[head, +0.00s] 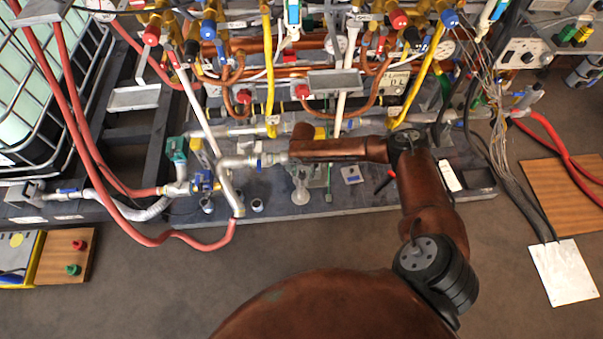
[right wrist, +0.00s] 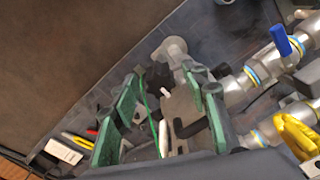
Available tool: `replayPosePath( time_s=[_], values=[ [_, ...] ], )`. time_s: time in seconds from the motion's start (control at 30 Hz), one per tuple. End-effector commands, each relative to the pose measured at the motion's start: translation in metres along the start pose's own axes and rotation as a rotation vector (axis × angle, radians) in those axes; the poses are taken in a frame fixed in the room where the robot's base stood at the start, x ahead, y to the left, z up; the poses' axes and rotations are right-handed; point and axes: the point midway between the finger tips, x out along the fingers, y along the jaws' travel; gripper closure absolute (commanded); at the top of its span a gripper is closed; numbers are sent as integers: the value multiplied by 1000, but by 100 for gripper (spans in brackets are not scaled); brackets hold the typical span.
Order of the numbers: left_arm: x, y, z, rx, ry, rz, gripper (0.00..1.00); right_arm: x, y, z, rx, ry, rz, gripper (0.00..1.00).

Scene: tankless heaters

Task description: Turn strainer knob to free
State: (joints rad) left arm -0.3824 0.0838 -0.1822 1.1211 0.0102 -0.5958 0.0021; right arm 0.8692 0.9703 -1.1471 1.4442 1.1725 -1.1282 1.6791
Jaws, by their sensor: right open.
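My right arm reaches in from the bottom of the head view, and my right gripper (head: 303,140) is at its far left end, over the pipework. In the right wrist view the gripper (right wrist: 163,78) has two green fingers spread apart with nothing held. A pale grey fitting with a rounded end (right wrist: 173,48) lies just beyond the fingertips. A pale, cloudy fitting (head: 300,188) stands below the gripper in the head view. I cannot tell for certain which part is the strainer knob or how it is turned. My left gripper is not in view.
Metal pipes with a blue-handled valve (right wrist: 281,39) and a yellow handle (right wrist: 298,135) lie to the right in the wrist view. Red hoses (head: 150,238) loop at the left. A white tank in a cage (head: 35,90) stands at the upper left. The front floor is mostly clear.

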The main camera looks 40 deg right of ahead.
Motion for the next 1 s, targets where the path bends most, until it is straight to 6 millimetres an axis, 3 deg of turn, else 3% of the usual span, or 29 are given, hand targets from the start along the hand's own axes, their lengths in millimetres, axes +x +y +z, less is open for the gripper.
replayPosePath(
  time_s=[0.2,0.8,1.0],
  values=[
    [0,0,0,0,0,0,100,0,0,0,0,0,-1,59],
    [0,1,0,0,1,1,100,0,0,0,0,0,0,100],
    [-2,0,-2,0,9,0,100,-1,0,1,-4,-1,0,100]
  ],
)
